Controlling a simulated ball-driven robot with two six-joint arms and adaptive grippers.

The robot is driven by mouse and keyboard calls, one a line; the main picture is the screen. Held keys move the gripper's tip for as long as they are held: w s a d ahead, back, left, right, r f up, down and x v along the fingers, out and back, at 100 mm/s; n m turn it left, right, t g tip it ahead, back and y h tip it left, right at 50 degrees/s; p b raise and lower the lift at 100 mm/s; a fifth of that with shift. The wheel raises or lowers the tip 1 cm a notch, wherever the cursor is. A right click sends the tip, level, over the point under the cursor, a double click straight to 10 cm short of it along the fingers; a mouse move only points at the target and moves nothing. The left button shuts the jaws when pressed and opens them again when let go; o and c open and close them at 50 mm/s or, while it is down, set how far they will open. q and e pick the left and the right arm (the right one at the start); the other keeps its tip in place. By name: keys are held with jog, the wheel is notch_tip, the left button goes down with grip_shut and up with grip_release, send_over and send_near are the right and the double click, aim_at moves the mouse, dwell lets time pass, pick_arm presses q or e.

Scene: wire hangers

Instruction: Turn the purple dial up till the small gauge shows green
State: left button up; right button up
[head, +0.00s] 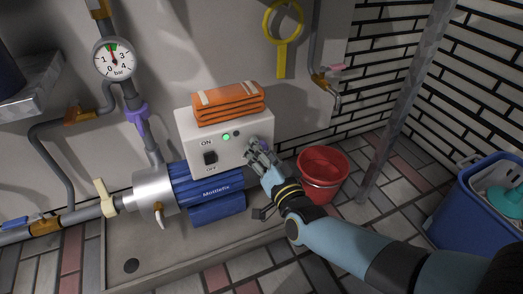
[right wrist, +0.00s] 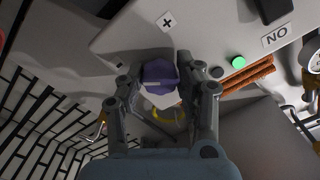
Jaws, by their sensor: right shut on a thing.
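The purple dial (right wrist: 158,74) is on the front of the white control box (head: 190,130), near a plus mark in the right wrist view. My right gripper (right wrist: 162,80) is shut on the dial, one finger on each side. In the head view my right gripper (head: 262,157) reaches the box's right front and mostly hides the dial. The round white gauge (head: 115,62), marked in bar, is on the pipe at the upper left. Its face has a green patch and a red mark near the top; the exact reading is too small to tell. My left gripper is not in view.
The box has a lit green lamp (head: 227,137) and a black switch (head: 210,158). Folded orange cloth (head: 230,104) lies on top. A blue pump (head: 215,190) is below. A red bucket (head: 322,172) stands right of my gripper, and a blue bin (head: 470,215) is farther right.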

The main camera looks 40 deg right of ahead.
jog(key=o, duration=1.2)
jog(key=shift+c, duration=0.2)
jog(key=v, duration=1.2)
